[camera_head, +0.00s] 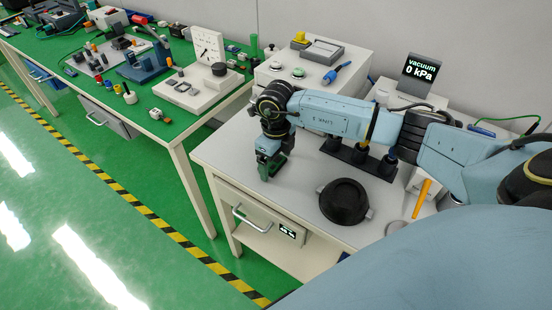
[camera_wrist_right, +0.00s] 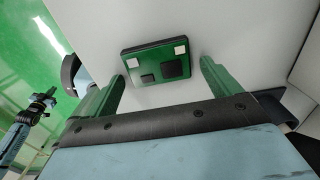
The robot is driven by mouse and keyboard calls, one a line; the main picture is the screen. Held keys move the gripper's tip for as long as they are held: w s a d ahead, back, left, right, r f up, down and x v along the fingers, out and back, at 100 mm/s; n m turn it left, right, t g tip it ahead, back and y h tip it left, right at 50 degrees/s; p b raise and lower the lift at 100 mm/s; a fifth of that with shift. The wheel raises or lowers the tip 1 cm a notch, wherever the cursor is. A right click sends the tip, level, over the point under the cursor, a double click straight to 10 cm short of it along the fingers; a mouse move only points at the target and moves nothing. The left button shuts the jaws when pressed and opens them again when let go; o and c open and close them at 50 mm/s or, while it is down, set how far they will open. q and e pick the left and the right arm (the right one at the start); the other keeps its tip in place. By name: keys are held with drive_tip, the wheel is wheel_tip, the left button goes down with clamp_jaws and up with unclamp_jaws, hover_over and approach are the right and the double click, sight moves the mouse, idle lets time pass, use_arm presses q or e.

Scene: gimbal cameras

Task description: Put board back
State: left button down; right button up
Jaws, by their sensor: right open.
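The green board (camera_wrist_right: 157,62) with dark chips and two pale square patches lies on the light tabletop in the right wrist view. My right gripper (camera_wrist_right: 160,80) is open, its green fingers spread to either side of the board's near end. The board appears just beyond the fingertips, and I cannot tell whether they touch it. In the head view my right gripper (camera_head: 270,168) points down over the left part of the white table (camera_head: 225,150). The board cannot be made out there. My left gripper is not seen in the head view.
A black round lidded pot (camera_head: 345,202) stands right of the gripper. Behind it is a black stand (camera_head: 358,157). A white box with knobs (camera_head: 310,72) and a vacuum display (camera_head: 418,72) stand at the back. A drawer handle (camera_head: 250,220) projects at the front.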

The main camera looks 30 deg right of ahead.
sight(276, 164)
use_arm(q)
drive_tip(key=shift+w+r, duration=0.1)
use_arm(e)
drive_tip(key=shift+r, duration=0.1)
drive_tip(key=shift+r, duration=0.35)
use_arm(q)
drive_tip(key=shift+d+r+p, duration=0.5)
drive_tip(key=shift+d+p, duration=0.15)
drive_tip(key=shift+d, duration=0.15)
use_arm(e)
wheel_tip(276, 164, up, 12)
drive_tip(key=shift+f, duration=0.25)
